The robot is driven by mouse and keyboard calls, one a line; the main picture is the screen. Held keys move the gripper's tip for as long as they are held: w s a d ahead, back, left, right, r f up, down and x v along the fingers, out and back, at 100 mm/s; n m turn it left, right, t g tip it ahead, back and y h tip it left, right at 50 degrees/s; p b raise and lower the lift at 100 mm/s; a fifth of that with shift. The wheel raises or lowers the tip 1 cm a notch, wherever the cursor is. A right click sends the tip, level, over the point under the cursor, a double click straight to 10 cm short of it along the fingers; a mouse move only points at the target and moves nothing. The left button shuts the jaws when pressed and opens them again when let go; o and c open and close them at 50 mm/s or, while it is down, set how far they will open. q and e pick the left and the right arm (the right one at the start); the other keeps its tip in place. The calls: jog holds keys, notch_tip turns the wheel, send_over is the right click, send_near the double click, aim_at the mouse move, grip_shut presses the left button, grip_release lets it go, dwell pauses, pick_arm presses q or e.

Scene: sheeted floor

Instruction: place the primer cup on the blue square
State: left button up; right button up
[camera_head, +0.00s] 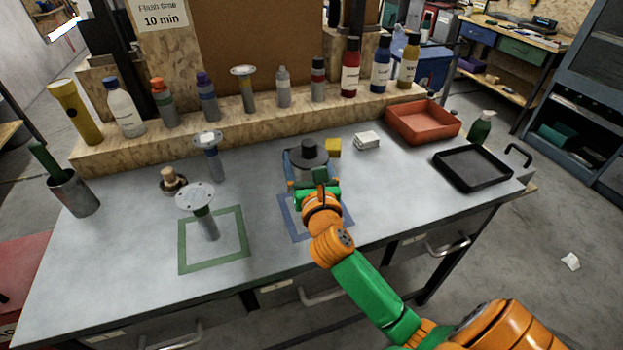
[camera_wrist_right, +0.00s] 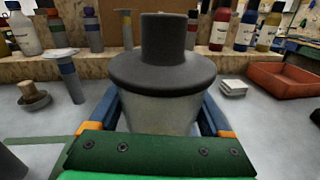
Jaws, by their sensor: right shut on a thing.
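The primer cup (camera_head: 308,154), a pale grey cup with a wide dark lid and knob, is held upright by my right gripper (camera_head: 310,172). In the right wrist view the cup (camera_wrist_right: 163,75) fills the middle, with a blue finger on each side. The blue square (camera_head: 289,222) is an outline on the grey bench; my right gripper and wrist cover much of it. The cup appears at or beyond its far edge; its base is hidden, so I cannot tell whether it touches the bench. My left gripper is not in view.
A green square outline (camera_head: 182,251) lies left, with a disc-topped stand (camera_head: 196,196) in it. A yellow block (camera_head: 333,148) and white stack (camera_head: 367,140) are right of the cup. A red tray (camera_head: 423,136) and black tray (camera_head: 472,183) stand further right. Bottles line a wooden ledge behind.

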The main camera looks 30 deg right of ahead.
jog(key=f, duration=0.2)
jog(key=d+f+b, duration=0.1)
jog(key=f, duration=0.1)
jog(key=w+d+f, duration=0.1)
jog(key=shift+f+b, duration=0.4)
jog(key=shift+a+f, duration=0.1)
jog(key=o, duration=1.2)
jog(key=shift+c, duration=0.2)
jog(key=b+v, duration=0.1)
jog(key=v, duration=1)
jog(key=shift+s+a+b, duration=0.2)
jog(key=shift+s+b, duration=0.1)
jog(key=shift+s, duration=0.25)
